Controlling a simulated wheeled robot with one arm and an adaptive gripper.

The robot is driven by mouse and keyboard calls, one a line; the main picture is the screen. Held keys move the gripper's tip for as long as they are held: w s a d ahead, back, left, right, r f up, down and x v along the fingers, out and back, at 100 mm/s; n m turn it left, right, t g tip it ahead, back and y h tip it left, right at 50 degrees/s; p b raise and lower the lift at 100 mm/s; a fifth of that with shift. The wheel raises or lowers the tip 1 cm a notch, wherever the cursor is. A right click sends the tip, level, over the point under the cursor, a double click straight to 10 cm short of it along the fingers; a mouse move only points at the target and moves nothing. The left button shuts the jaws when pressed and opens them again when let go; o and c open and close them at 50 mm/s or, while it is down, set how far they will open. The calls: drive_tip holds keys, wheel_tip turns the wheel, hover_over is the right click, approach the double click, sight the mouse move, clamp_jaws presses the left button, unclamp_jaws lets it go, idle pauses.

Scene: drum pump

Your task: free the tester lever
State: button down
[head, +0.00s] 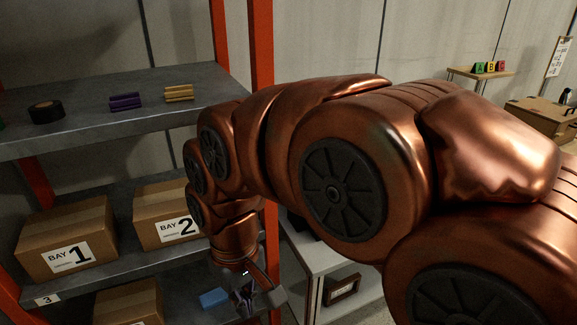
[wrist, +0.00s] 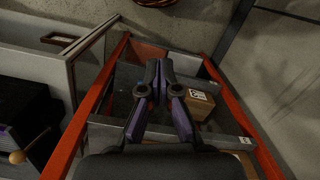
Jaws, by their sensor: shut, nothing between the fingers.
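My gripper (head: 247,302) hangs low at the front of the shelf rack in the head view. In the wrist view my gripper (wrist: 158,72) has its fingertips together, with nothing visible between them. A dark box (wrist: 25,120) stands at the left edge of the wrist view, with a lever ending in a round wooden knob (wrist: 18,157) at its lower side. I cannot tell for certain that this is the tester lever. My gripper is well apart from it, to its right in that view. In the head view my arm covers much of that area and no lever shows.
The rack has orange posts (head: 262,60). Its shelves hold a box marked 1 (head: 66,236), a box marked 2 (head: 168,214), black tape (head: 46,112), purple (head: 125,101) and yellow pieces (head: 179,93). A blue block (head: 213,298) lies beside my gripper. A grey cabinet (head: 310,262) stands right.

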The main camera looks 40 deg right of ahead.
drive_tip(key=w+d+r+m+t, duration=0.2)
drive_tip(key=w+d+r+t, duration=0.1)
drive_tip(key=w+d+r, duration=1)
drive_tip(key=w+d+r+m+t+p, duration=0.1)
drive_tip(key=w+d+r, duration=0.1)
drive_tip(key=d+r, duration=0.35)
drive_tip(key=w+d+r+m+t, duration=0.1)
drive_tip(key=w+d+r, duration=0.1)
drive_tip(key=d, duration=0.6)
drive_tip(key=w+d+f+m+b, duration=0.2)
drive_tip(key=d+f+b, duration=0.15)
drive_tip(key=d, duration=0.25)
drive_tip(key=w+d+f+m+b, duration=0.1)
drive_tip(key=w+d+f+b, duration=0.15)
drive_tip(key=d+f, duration=0.3)
drive_tip(key=shift+h, duration=0.4)
drive_tip(key=p+x, duration=0.1)
drive_tip(key=x, duration=0.4)
drive_tip(key=p+x, duration=0.1)
drive_tip(key=x, duration=0.3)
drive_tip(key=shift+w+d+f, duration=0.1)
drive_tip(key=shift+d+f, duration=0.15)
drive_tip(key=shift+f, duration=0.05)
drive_tip(key=shift+s+a+f+p, duration=0.25)
drive_tip(key=shift+s+a+f, duration=0.2)
drive_tip(key=shift+s+a, duration=0.15)
drive_tip(key=shift+s+a+f+p, duration=0.2)
drive_tip(key=shift+s+a+f, duration=0.25)
drive_tip(key=shift+s, duration=0.2)
